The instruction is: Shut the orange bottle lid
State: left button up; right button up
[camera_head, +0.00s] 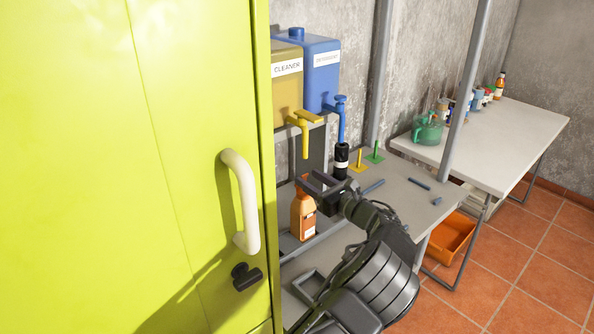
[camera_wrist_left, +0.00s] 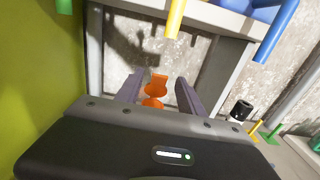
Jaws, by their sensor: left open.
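The orange bottle (camera_head: 303,217) with a pale label stands upright on the grey bench, beside the yellow-green cabinet. My left gripper (camera_head: 310,184) is open and empty, above the bottle, and partly hides its top in the head view. In the left wrist view, the orange bottle (camera_wrist_left: 152,102) shows between the two fingers (camera_wrist_left: 159,80). An orange flap that looks like its raised lid (camera_wrist_left: 158,85) stands up above it there. I cannot tell whether a finger touches the lid. My right gripper is not in view.
The cabinet (camera_head: 120,160) with a white handle (camera_head: 240,200) stands close on the left. A yellow tap (camera_head: 305,130) and a blue tap (camera_head: 341,120) hang from containers above the bottle. A black bottle (camera_head: 341,160) stands just behind my gripper.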

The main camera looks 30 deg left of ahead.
pick_arm(q)
jog(key=p+x, duration=0.1)
jog(key=x, duration=0.5)
jog(key=shift+a, duration=0.15)
grip_shut()
dwell(0.4)
